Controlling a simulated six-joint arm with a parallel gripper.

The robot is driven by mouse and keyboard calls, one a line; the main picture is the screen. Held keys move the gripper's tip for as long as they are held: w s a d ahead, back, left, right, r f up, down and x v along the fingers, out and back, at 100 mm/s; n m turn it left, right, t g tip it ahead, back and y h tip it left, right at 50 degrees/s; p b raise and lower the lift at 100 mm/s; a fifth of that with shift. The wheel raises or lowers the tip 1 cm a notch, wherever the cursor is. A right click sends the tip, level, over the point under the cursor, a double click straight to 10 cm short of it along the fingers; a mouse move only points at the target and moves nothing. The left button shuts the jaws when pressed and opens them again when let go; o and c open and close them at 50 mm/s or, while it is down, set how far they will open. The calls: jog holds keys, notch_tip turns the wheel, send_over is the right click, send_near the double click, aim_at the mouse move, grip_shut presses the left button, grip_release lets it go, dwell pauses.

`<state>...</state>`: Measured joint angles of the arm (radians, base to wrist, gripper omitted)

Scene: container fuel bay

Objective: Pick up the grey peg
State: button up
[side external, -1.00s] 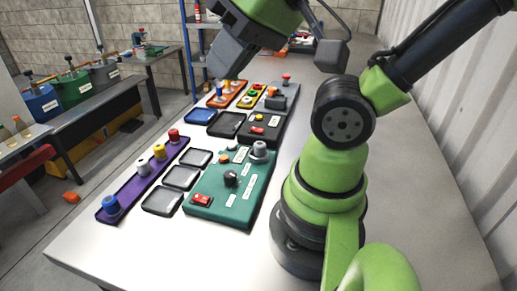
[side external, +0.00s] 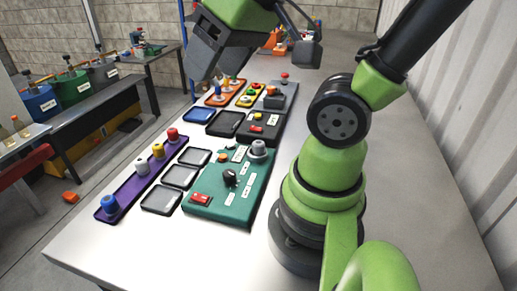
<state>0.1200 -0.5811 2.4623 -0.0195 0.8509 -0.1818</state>
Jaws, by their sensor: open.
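A purple tray (side external: 127,193) on the left of the table carries a blue peg (side external: 109,204), a pale grey-white peg (side external: 142,166), a yellow peg (side external: 158,151) and a red peg (side external: 172,135). Another grey cylindrical piece (side external: 258,148) stands upright at the far right corner of the green panel (side external: 213,211). I cannot tell for sure which of the two is the grey peg. My gripper (side external: 204,62) is open, high above the table at the top of the view, apart from both pieces. No object shows between its jaws.
Black trays (side external: 161,200) lie between the purple tray and the green panel. A blue tray (side external: 199,115), a black panel (side external: 262,135) and orange and yellow trays with small pegs stand farther back. The table's front left is bare.

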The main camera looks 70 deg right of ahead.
jog(key=w+d+f+n+g+h, duration=0.1)
jog(key=w+d+f+n+g, duration=0.1)
jog(key=w+d+f, duration=0.3)
jog(key=n+g, duration=0.4)
jog(key=n, duration=0.1)
send_over(259, 142)
notch_tip(259, 142, down, 14)
jog(key=shift+w+f, duration=0.1)
jog(key=shift+f, duration=0.15)
jog(key=shift+m, duration=0.3)
jog(key=shift+f, duration=3.15)
jog(key=shift+c, duration=0.4)
jog(key=c, duration=1)
